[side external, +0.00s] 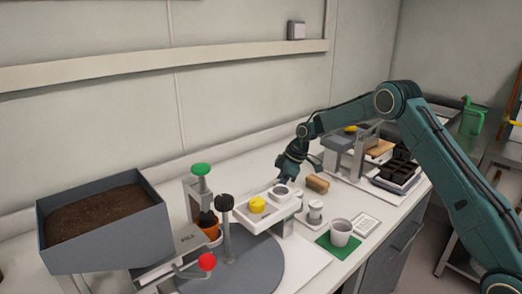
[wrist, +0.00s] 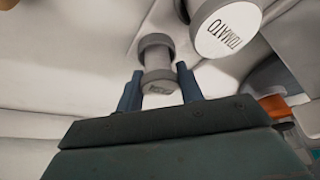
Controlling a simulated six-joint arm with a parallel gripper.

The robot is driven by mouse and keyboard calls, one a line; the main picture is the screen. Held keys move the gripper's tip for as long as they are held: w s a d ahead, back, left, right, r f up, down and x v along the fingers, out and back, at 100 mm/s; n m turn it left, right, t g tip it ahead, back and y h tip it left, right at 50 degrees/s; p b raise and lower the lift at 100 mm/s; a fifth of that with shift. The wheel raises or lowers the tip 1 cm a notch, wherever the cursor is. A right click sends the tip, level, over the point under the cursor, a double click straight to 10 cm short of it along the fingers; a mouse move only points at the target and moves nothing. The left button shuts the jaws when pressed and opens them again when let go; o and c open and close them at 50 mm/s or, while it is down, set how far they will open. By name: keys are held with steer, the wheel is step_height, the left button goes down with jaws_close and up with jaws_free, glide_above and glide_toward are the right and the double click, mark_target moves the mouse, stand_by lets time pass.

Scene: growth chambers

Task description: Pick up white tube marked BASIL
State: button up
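My gripper (wrist: 158,92) is open, its two blue fingers spread, with a small grey-white spool-like piece (wrist: 157,62) showing between and beyond them. Dark lettering on that piece's near face is too small to read, and I see no contact. A larger white round top marked TOMATO (wrist: 228,28) is just to its right. In the side view my gripper (side external: 284,174) is low, just behind a white tray (side external: 258,222) holding a yellow-topped tube (side external: 257,205) and a white-topped one (side external: 282,192). A white spool-like piece (side external: 315,214) stands right of the tray. I cannot read BASIL anywhere.
A grey cup (side external: 340,234) stands on a green mat (side external: 325,244) at the front. A brown block (side external: 317,184) lies right of my gripper. An orange pot (side external: 209,229), a red-knobbed lever (side external: 207,262) and a soil bin (side external: 100,235) are to the left.

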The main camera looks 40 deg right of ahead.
steer(key=shift+r, duration=0.15)
steer(key=shift+c, duration=0.3)
step_height(320, 180, up, 20)
steer(key=shift+f, duration=0.2)
stand_by(0.5)
stand_by(0.7)
